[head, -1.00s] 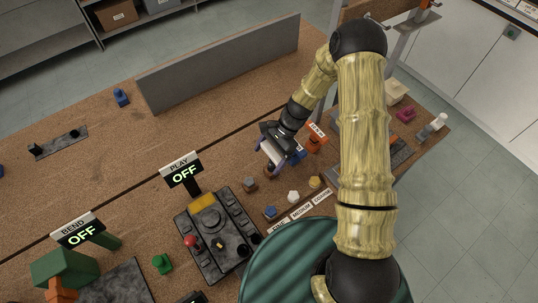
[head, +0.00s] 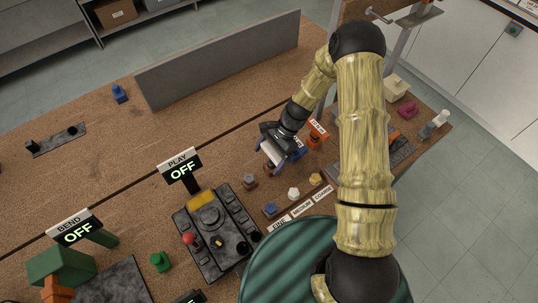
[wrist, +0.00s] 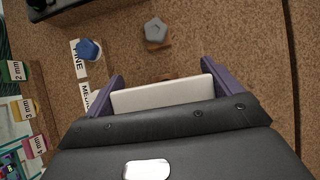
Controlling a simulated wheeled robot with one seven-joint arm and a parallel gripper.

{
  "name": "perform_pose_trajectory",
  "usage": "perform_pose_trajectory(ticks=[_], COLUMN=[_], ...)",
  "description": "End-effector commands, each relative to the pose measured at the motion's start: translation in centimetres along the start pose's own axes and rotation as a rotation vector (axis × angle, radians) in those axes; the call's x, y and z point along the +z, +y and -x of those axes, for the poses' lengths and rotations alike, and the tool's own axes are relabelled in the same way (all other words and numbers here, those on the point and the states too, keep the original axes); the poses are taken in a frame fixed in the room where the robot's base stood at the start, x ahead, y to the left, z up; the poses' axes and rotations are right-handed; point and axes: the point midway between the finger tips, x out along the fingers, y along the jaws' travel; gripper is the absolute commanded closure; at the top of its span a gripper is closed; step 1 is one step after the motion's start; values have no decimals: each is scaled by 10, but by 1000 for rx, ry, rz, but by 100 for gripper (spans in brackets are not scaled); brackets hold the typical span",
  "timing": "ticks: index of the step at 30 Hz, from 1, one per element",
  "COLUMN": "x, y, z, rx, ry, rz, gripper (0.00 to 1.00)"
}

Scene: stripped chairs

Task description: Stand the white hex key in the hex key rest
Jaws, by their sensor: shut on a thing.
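My gripper (head: 273,160) is over the middle of the brown table, low and close to the surface. Its two purple fingers (wrist: 165,92) close on the ends of a pale white piece (wrist: 160,96), which I take to be the white hex key. Its underside and full shape are hidden. A brown piece (wrist: 168,77) shows just beyond it, partly covered. I cannot pick out the hex key rest for certain. In the wrist view, tags marked 2 mm (wrist: 15,70), 3 mm (wrist: 21,107) and 4 mm (wrist: 36,142) stand at the left edge.
Grey (head: 250,182), blue (head: 270,209), white (head: 293,194) and yellow (head: 316,179) knobs stand near the gripper, by the FINE, MEDIUM and COARSE labels. An orange piece (head: 315,141) is close behind it. The PLAY console (head: 212,230) stands left.

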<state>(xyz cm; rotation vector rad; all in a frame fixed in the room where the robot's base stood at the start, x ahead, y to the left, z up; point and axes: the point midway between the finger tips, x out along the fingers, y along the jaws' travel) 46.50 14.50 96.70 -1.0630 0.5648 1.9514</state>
Motion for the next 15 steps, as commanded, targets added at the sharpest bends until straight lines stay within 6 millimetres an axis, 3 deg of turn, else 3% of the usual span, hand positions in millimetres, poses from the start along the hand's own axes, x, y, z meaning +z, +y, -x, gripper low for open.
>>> perform_pose_trajectory(ticks=[15], x=[-7], y=[0], z=[-11], rx=[0], ry=[0], rz=[0], gripper=[64])
